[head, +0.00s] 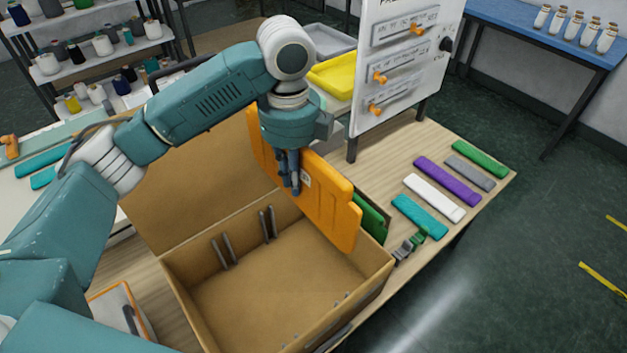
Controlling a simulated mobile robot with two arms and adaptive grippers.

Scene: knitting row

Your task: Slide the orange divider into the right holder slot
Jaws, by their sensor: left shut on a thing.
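The orange divider (328,200) is a flat upright panel, held at its face by my left gripper (290,188), which is shut on it. The divider appears over the far right side of the open cardboard box (182,296); its lower right corner overlaps the right wall in the picture. I cannot tell how high it hangs. Inside the box, the right holder slot (268,223) is a pair of grey rails on the far wall, left of the divider. A left holder slot (223,253) of similar rails is beside it. My right gripper is not in view.
A green panel (371,218) stands behind the divider at the box's right. Several coloured bars, including a white one (434,198), lie on the wooden table (390,150). A white board with orange knobs (405,65) stands behind. The box interior looks empty.

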